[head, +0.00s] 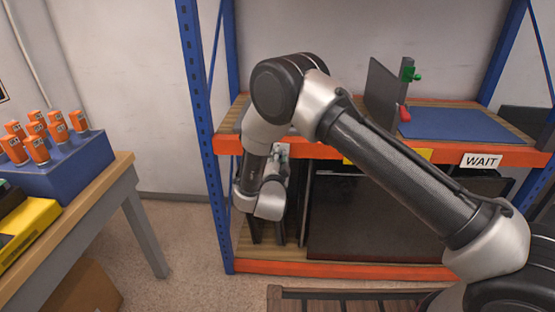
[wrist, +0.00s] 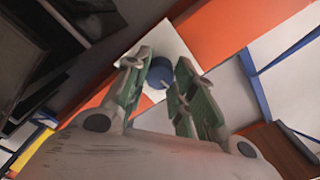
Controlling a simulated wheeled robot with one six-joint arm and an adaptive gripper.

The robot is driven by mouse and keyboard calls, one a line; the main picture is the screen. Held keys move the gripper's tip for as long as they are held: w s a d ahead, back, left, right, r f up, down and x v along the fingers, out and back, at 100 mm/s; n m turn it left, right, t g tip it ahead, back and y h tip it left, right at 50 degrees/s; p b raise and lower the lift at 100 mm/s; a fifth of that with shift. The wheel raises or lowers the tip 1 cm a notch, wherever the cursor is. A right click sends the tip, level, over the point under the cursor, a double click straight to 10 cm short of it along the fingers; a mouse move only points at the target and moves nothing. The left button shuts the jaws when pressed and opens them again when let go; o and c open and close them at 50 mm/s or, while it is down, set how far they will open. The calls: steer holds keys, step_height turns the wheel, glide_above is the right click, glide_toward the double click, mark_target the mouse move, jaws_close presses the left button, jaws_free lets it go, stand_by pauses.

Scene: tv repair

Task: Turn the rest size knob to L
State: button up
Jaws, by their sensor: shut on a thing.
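The rest size knob, a round blue knob (wrist: 160,72), sits on a white plate (wrist: 168,38) on the orange shelf beam. My gripper (wrist: 165,62) has its two green-padded fingers on either side of the knob and is shut on it. The knob's pointer and any size letters cannot be made out. In the head view my gripper (head: 281,152) is at the front of the orange beam (head: 312,151), left of the middle; my arm hides part of it, and the knob is not visible there.
A dark upright panel (head: 381,94), a green knob (head: 411,74), a red part (head: 404,113) and a blue mat (head: 456,125) are on the shelf. A WAIT sign (head: 481,161) is on the beam. Dark flat screens (head: 370,215) stand below. A bench with orange bottles (head: 37,149) is left.

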steer(key=m, duration=0.6)
steer(key=shift+m, duration=0.3)
steer(key=m, duration=0.6)
steer(key=shift+f+m, duration=0.1)
steer(key=shift+m, duration=0.2)
steer(key=o, duration=1.1)
steer(key=shift+c, duration=0.2)
steer(key=s, duration=1.2)
steer(key=shift+a, duration=0.2)
